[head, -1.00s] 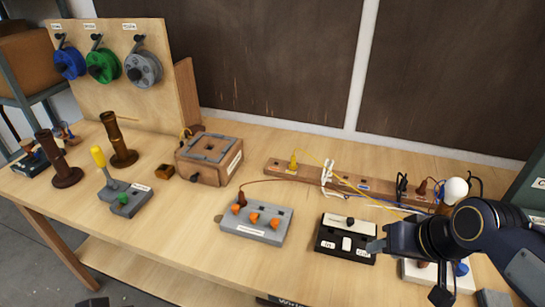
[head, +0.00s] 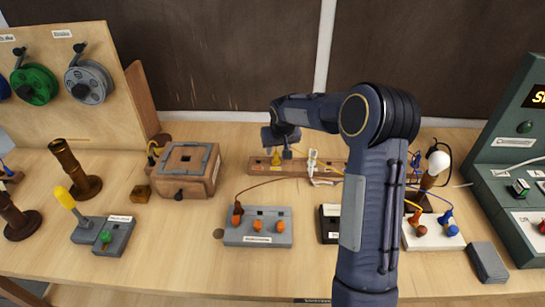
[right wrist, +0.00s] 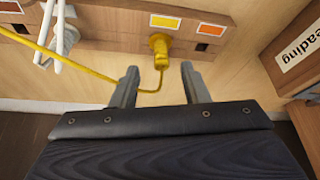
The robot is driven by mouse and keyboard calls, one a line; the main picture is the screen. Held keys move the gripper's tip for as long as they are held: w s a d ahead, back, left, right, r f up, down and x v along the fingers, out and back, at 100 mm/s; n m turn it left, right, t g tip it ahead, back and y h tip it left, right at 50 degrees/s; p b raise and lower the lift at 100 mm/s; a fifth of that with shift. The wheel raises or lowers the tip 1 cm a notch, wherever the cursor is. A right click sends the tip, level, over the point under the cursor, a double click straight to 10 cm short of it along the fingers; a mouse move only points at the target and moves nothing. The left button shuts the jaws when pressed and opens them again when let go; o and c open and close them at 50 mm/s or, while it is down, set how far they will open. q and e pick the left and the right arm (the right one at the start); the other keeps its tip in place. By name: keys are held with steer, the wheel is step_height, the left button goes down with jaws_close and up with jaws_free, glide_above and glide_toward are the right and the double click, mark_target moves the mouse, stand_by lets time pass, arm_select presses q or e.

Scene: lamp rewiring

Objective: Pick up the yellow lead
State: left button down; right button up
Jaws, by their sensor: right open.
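The yellow lead's plug (head: 276,158) stands at the left part of the wooden strip (head: 257,168). In the right wrist view the yellow plug (right wrist: 159,50) sits below a yellow label, and its cable (right wrist: 80,106) runs off to the left. My right gripper (head: 282,152) is over the strip, close to the plug. Its fingers (right wrist: 157,80) are open in the right wrist view, with the plug just beyond the tips and roughly between them; nothing is held. My right arm hides part of the strip and cable in the head view. My left gripper is out of view.
A white clip (head: 312,162) stands on the strip right of the plug. A wooden box (head: 187,172) is to the left. A grey block with orange knobs (head: 258,240) is in front. A lamp bulb (head: 438,162) and green panel (head: 505,175) are at the right.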

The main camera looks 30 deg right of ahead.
mark_target(276, 153)
steer(key=p+x, duration=0.1)
steer(key=x, duration=0.3)
steer(key=shift+w+a+f, duration=0.1)
steer(key=shift+f, duration=0.2)
jaws_close()
